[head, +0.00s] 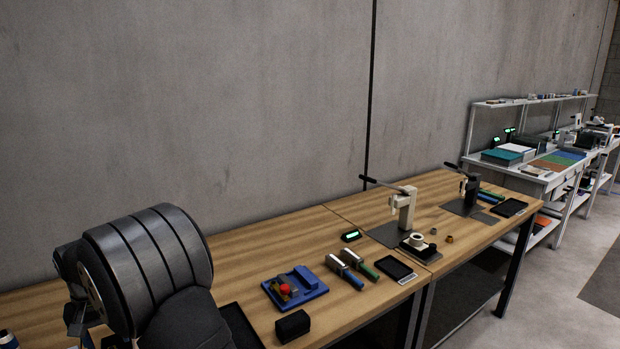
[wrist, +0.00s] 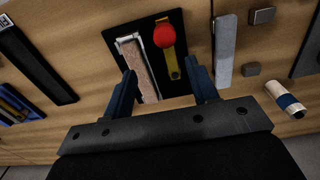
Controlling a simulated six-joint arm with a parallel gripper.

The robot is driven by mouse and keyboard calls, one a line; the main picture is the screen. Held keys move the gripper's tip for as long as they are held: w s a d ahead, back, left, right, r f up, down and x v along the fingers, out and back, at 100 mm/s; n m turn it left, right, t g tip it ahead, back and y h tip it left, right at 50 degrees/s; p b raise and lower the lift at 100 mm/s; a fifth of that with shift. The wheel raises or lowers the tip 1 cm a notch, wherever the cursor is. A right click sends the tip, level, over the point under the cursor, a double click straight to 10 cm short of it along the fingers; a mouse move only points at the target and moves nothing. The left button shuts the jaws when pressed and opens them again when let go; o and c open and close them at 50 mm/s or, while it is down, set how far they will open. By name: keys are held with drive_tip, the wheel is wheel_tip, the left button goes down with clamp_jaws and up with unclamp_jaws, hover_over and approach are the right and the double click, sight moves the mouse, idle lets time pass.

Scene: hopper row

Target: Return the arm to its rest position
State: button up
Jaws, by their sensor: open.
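In the wrist view my gripper (wrist: 160,68) is open, its two dark blue fingers spread apart with nothing held between them. Below or beyond the fingers lies a dark tray (wrist: 190,22). On it are a long pale-edged brownish block (wrist: 138,62) and a yellow strip (wrist: 173,63) with a red ball (wrist: 164,36). How far the fingertips are above these I cannot tell. In the head view my arm fills the lower left, and its large dark links hide most of the gripper and the bench behind them.
The wooden bench (head: 334,297) holds a blue fixture (head: 312,293) with a red knob, a black block (head: 292,326), a dark tablet (head: 394,268) and a cream press (head: 404,210). The wrist view shows a grey bar (wrist: 225,50) right of the fingers and a white-blue roll (wrist: 286,100).

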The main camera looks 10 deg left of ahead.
drive_tip(key=s+a, duration=0.7)
drive_tip(key=shift+s+f, duration=0.15)
drive_tip(key=shift+f, duration=0.2)
drive_tip(key=shift+o, duration=0.3)
drive_tip(key=o, duration=1)
drive_tip(key=shift+c, duration=0.2)
drive_tip(key=d+r+n+t+y, duration=0.15)
drive_tip(key=d+r+n, duration=0.3)
drive_tip(key=n, duration=0.45)
drive_tip(key=d+r+n+t, duration=0.3)
drive_tip(key=r+n, duration=0.3)
drive_tip(key=n, duration=0.2)
drive_tip(key=x, duration=1)
drive_tip(key=shift+n, duration=0.3)
